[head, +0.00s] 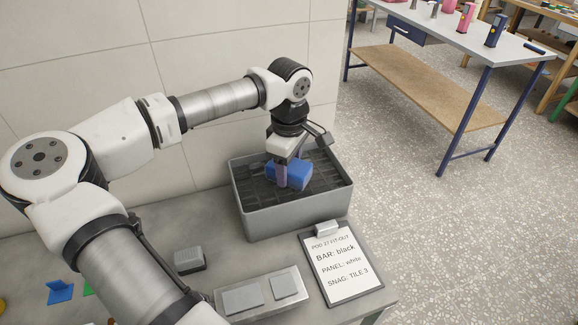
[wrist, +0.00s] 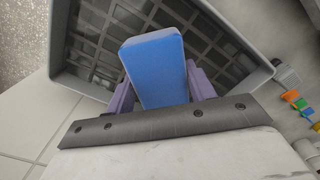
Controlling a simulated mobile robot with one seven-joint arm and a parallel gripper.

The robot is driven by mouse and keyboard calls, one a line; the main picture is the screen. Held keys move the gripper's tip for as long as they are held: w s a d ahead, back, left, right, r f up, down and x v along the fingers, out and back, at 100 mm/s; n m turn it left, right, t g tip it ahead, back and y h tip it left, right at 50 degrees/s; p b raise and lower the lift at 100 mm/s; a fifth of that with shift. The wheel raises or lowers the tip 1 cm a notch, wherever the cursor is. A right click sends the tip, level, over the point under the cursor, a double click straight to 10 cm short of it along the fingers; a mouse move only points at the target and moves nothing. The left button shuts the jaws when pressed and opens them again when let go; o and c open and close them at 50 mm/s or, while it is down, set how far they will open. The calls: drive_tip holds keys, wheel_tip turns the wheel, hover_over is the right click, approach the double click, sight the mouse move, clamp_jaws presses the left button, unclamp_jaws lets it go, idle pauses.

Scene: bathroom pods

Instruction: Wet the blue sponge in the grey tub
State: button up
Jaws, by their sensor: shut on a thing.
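The grey tub (head: 297,223) stands on the bench near the wall, with a dark grid inside it. My gripper (head: 290,180) points down inside the tub's opening and is shut on the blue sponge (head: 302,175). The sponge is a blue block, held between the purple fingers. In the wrist view the sponge (wrist: 154,68) sits between both fingers, with the tub's grid (wrist: 95,45) behind it. I cannot tell whether the sponge touches the grid or any water.
A tray with grey blocks (head: 258,293) and a dark grey block (head: 189,260) lie in front. The wall (head: 215,60) is close behind. A work table (head: 465,40) stands farther off.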

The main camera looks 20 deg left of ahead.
drive_tip(key=shift+r+p, duration=1.5)
drive_tip(key=shift+r, duration=1.5)
